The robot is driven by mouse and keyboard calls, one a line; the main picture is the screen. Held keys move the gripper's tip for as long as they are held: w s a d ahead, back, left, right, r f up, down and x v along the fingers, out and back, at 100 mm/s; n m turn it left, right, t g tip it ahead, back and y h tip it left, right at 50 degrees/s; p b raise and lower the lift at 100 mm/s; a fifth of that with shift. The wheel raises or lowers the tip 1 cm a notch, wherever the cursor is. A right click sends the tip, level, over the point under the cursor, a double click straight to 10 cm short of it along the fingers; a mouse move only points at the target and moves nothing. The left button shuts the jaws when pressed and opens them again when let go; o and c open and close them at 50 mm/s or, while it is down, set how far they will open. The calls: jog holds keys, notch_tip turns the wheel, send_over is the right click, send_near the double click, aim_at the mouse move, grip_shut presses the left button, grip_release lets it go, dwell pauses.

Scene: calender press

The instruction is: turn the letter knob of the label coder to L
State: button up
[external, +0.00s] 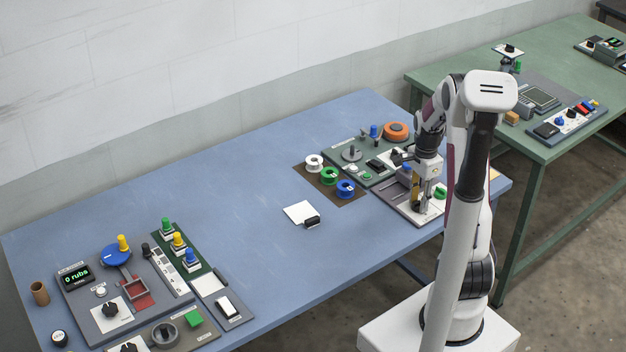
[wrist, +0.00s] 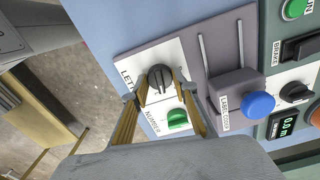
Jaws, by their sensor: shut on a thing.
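The label coder (wrist: 189,28) is a mauve-grey panel at the right end of the blue table. It also shows in the external view (external: 408,208). In the wrist view its dark letter knob (wrist: 160,76) sits on a white plate beside the cut-off "LETTER" label. My gripper (wrist: 161,88) is shut on this knob, with one finger on each side. In the external view my gripper (external: 420,205) reaches down onto the panel and hides the knob. The scale letters and the knob's setting cannot be read.
A green number knob (wrist: 177,118) is close beside my fingers on the same plate. The coder's block with a blue button (wrist: 258,104) stands to the right. Coloured spools (external: 330,176) lie on a brown mat nearby. The middle of the blue table is mostly clear.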

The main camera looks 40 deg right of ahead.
aim_at(419, 201)
jog(key=shift+m, duration=2)
jog(key=o, duration=1.1)
jog(key=shift+r, duration=0.1)
jog(key=shift+r, duration=3.65)
